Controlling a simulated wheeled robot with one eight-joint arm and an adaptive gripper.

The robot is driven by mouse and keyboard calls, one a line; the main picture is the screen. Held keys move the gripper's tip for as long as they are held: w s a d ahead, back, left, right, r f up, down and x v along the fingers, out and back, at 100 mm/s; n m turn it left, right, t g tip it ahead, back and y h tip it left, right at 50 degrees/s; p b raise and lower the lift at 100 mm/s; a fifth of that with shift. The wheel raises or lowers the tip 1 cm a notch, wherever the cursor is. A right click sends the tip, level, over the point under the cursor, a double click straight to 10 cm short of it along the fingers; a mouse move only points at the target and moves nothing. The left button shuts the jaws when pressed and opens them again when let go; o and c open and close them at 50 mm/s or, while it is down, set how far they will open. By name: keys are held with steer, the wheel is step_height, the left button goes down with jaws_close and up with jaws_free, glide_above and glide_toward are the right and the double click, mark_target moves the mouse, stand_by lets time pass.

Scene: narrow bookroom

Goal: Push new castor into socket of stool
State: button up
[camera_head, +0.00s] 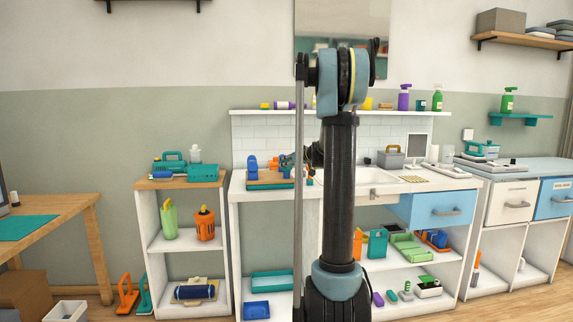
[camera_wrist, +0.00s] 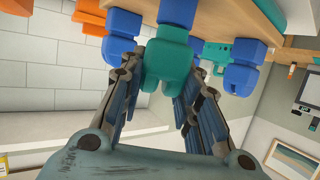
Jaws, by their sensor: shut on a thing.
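In the wrist view my gripper (camera_wrist: 166,78) is shut on a teal castor (camera_wrist: 168,60), with one finger on each side of it. The castor's far end is close to the edge of a wooden board (camera_wrist: 205,14), apparently the stool; I cannot tell whether it is seated in a socket. Blue castor-like parts stand at the board's left (camera_wrist: 122,24) and right (camera_wrist: 243,62). In the head view the wooden piece with blue parts (camera_head: 252,165) is on the white counter. My arm hides much of the area, and the held castor cannot be made out there.
The white counter (camera_head: 440,181) carries a sink and a grey toolbox (camera_head: 391,160) to the right. Another teal part (camera_wrist: 215,52) shows behind the held castor. An orange part (camera_wrist: 88,18) is at upper left. A low shelf (camera_head: 180,184) with teal tools stands left of the counter.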

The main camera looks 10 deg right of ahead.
steer(key=o, duration=1.8)
steer(key=shift+v, duration=4.9)
steer(key=shift+f, duration=0.1)
steer(key=shift+s, duration=0.1)
